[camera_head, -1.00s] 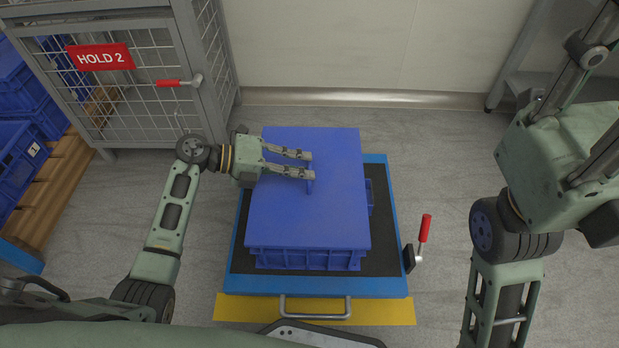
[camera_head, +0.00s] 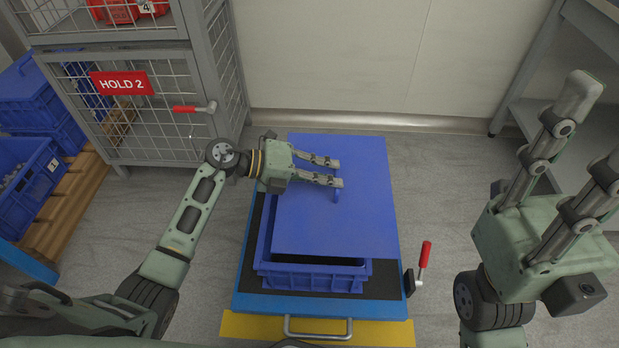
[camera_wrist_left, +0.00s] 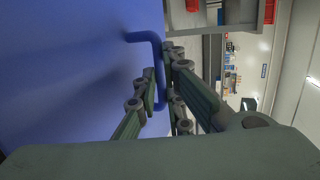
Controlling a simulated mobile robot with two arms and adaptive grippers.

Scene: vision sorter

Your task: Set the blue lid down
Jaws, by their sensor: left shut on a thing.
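The blue lid (camera_head: 330,225) is a flat panel with a small upright handle (camera_head: 337,194) on top. My left gripper (camera_head: 339,174) is shut on that handle. In the left wrist view the fingers close around the handle (camera_wrist_left: 157,60), with the lid (camera_wrist_left: 70,60) filling the left side. The lid is raised and shifted right over a blue crate (camera_head: 310,280), whose front and left rims show beneath it. The rest of the crate is hidden by the lid. My right gripper (camera_head: 592,130) is at the right, open and apart from the lid.
The crate stands on a black mat on a blue cart (camera_head: 240,300) with a front handle (camera_head: 318,330). A red-handled lever (camera_head: 425,255) is at the cart's right. A HOLD 2 cage (camera_head: 130,120) and blue crates on a pallet stand left. Floor right of the cart is clear.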

